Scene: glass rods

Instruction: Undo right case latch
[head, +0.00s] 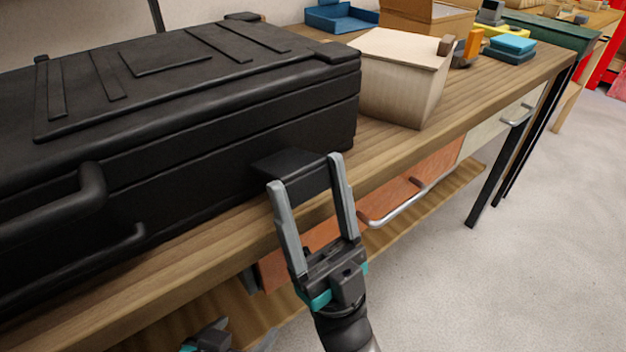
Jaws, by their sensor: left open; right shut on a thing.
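The large black case (190,130) lies closed on the wooden workbench, at the left of the head view. Its right latch (290,164) is a black flap that sticks out from the front near the right corner. My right gripper (306,171) has its two grey fingers on either side of this flap and is shut on it. The fingers are spread by the flap's width. My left gripper (222,338) shows only partly at the bottom edge, below the bench top, away from the case. It is open and holds nothing that I can see.
A black handle (90,195) stands out from the case front at the left. A pale box (402,75) sits right of the case. Drawers with a metal handle (395,210) are under the bench top. The floor at right is clear.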

